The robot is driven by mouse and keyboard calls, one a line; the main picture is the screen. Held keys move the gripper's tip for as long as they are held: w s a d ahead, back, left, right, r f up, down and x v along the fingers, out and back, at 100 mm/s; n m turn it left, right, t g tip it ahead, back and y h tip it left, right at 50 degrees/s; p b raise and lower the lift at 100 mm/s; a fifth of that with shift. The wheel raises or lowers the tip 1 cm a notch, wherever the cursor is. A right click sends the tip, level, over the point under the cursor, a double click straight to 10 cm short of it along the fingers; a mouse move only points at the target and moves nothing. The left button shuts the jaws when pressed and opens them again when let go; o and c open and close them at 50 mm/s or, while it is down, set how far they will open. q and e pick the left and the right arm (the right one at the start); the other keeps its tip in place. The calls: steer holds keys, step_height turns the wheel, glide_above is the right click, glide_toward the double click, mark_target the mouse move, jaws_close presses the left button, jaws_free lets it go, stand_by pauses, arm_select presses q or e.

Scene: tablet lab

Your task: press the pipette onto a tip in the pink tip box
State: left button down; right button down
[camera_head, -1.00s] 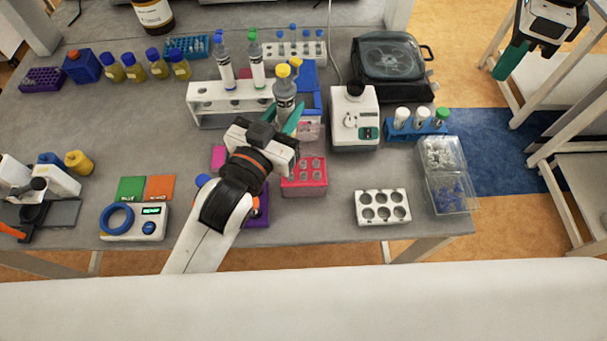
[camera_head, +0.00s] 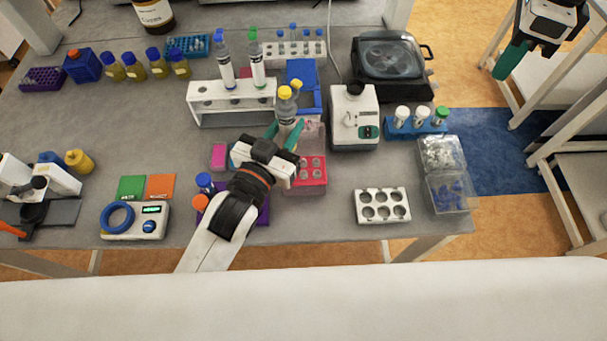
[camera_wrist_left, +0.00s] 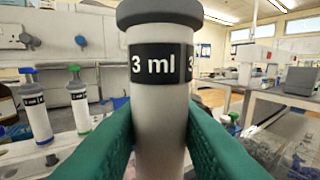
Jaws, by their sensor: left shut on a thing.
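The pipette (camera_head: 287,109) is grey with a yellow top and stands roughly upright in my left gripper (camera_head: 287,134). In the left wrist view, the green fingers close on both sides of the pipette (camera_wrist_left: 158,110), which bears a "3 ml" label. The pink tip box (camera_head: 313,186) lies just right of and in front of the gripper, partly hidden by it, with several round holes or tips on top. The pipette's lower end is hidden, so contact with a tip cannot be told. My right gripper (camera_head: 512,60) is far off at the upper right, away from the table.
Behind the pipette stand a white rack (camera_head: 232,112) with two bottle-like pipettes and a blue box (camera_head: 303,75). A white device (camera_head: 353,125) is to the right. A purple box (camera_head: 263,215) is partly under my left arm. Bare table lies around the white six-hole rack (camera_head: 383,207).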

arm_select(q)
steer(key=shift+f, duration=0.1)
stand_by(0.3)
steer(key=shift+s+f, duration=0.2)
steer(key=shift+f, duration=0.05)
steer(key=shift+f+b, duration=0.6)
steer(key=shift+f, duration=0.55)
stand_by(2.1)
steer(key=shift+r, duration=0.1)
